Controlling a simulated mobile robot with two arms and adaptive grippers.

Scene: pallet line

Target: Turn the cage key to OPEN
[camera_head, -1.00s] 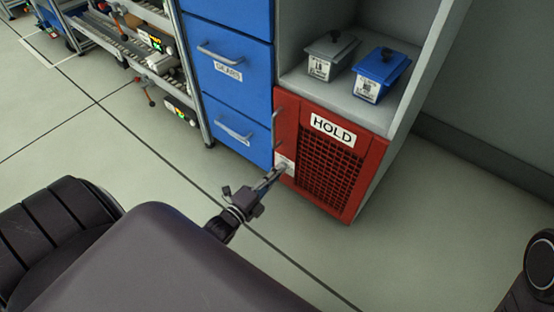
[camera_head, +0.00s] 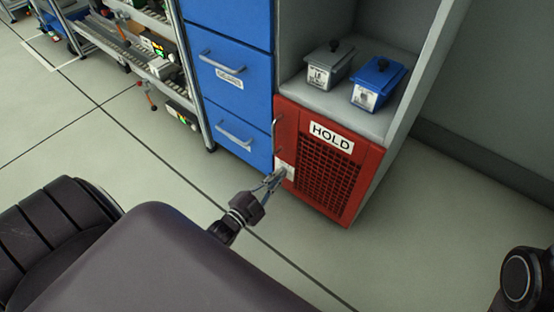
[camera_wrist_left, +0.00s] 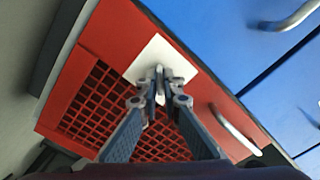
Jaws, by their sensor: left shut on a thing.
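The red cage (camera_head: 360,190) with a mesh door and a HOLD label stands at the bottom of the cabinet. Its white lock plate (camera_head: 285,170) is at the door's left edge, and the plate also shows in the left wrist view (camera_wrist_left: 146,58). My left gripper (camera_head: 277,179) is at this plate, with its fingertips (camera_wrist_left: 160,88) closed on the small grey key (camera_wrist_left: 160,72). The fingers hide most of the key, and I cannot read any marks on the plate. My right gripper is out of view.
The cage door handle (camera_head: 275,135) is just above the plate, and it also shows in the wrist view (camera_wrist_left: 235,130). Blue drawers (camera_head: 232,85) stand to the left. A grey box (camera_head: 328,66) and a blue box (camera_head: 379,82) sit on the shelf above. The floor in front is clear.

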